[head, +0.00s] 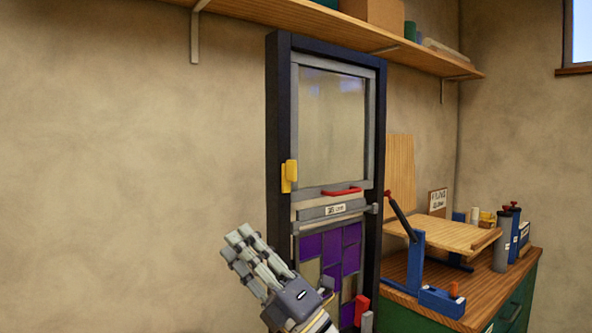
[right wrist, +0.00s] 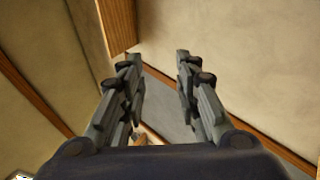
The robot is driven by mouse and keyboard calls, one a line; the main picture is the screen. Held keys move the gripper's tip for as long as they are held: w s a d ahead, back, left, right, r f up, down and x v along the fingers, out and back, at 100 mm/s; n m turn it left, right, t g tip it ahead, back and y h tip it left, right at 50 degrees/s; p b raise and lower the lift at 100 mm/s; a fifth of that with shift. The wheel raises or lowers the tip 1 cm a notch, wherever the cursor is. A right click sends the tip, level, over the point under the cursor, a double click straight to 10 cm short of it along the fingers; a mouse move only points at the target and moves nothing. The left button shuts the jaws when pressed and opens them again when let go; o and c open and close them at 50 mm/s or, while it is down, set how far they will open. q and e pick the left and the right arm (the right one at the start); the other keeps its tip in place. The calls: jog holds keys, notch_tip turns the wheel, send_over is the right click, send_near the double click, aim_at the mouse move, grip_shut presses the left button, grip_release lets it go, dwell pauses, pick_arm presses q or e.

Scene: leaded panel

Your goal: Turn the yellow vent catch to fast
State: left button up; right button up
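The yellow vent catch (head: 290,176) is a small upright block on the left side of the dark-framed panel door (head: 279,120), level with the lower part of its clear pane. My right gripper (head: 236,246) is below and to the left of the catch, apart from it, its fingers pointing up and left. In the right wrist view its two fingers (right wrist: 158,60) stand apart with nothing between them, so it is open. The catch does not show in that view. My left gripper is in neither view.
A red handle (head: 342,191) crosses the panel below the pane, above purple glass (head: 318,246). A workbench (head: 405,268) at the right holds a blue lever tool (head: 415,265) and canisters (head: 502,240). A shelf (head: 300,18) runs overhead. The wall at left is bare.

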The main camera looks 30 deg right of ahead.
notch_tip(320, 180, up, 5)
jog(key=w+n+g+y, duration=0.1)
jog(key=n+g+y, duration=0.3)
jog(key=n, duration=0.6)
jog(key=h, duration=1.4)
send_near(295, 169)
jog(key=shift+m+g, duration=0.3)
jog(key=w+p, duration=0.2)
jog(key=w, duration=0.1)
jog(key=w+p, duration=0.1)
jog(key=w, duration=0.1)
jog(key=w+p, duration=0.2)
jog(key=w, duration=0.1)
jog(key=shift+w+a+r+p, duration=0.3)
jog(key=shift+w+a+r, duration=0.05)
jog(key=shift+r, duration=0.05)
jog(key=shift+w+f, duration=0.1)
jog(key=shift+w, duration=0.3)
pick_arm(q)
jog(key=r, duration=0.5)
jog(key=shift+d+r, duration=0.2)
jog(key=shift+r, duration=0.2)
pick_arm(e)
jog(key=shift+c, duration=0.2)
grip_shut()
